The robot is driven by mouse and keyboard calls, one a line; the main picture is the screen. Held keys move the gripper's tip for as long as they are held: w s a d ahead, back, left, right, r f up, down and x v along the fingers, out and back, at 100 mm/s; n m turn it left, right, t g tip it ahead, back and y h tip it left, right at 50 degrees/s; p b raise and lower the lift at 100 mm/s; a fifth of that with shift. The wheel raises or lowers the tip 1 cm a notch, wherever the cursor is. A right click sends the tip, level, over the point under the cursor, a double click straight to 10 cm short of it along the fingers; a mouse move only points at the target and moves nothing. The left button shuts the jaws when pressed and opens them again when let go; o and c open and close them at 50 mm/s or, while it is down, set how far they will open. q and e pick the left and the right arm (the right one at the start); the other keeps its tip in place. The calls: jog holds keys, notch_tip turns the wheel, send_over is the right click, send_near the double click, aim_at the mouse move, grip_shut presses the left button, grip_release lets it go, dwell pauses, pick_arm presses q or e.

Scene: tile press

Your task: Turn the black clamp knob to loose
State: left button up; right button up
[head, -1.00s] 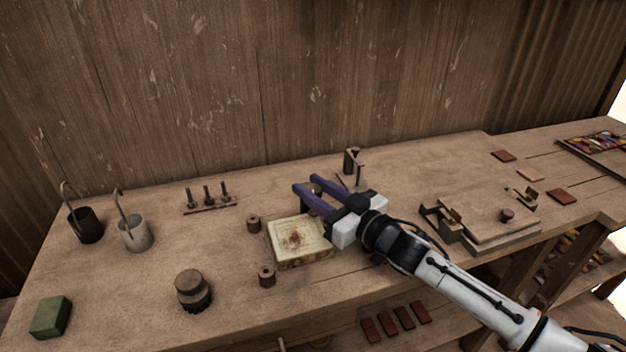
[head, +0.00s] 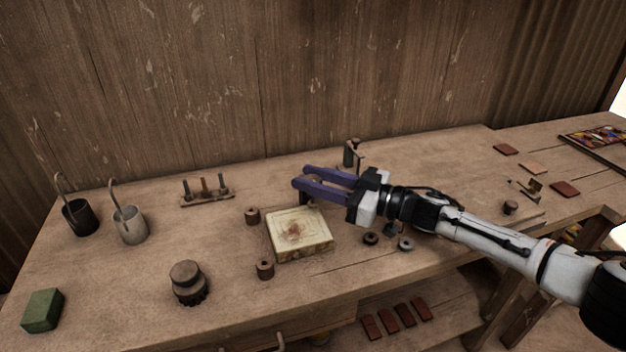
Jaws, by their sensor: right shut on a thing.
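I cannot see which way the knob is turned. Two brown knobs stand at the block's left side, one at the back (head: 252,216) and one at the front (head: 265,270). My left gripper is not in view.
A dark upright clamp-like piece (head: 349,153) stands close behind the gripper. Two rings, a dark one (head: 370,238) and a grey one (head: 405,244), lie below my right arm. A stacked round piece (head: 188,284), two cups and a green block (head: 42,311) are at left.

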aim_at(313, 179)
jog(key=shift+r, duration=0.1)
jog(key=o, duration=1.1)
jog(key=shift+c, duration=0.2)
notch_tip(313, 179, up, 10)
jog(key=shift+f, duration=0.1)
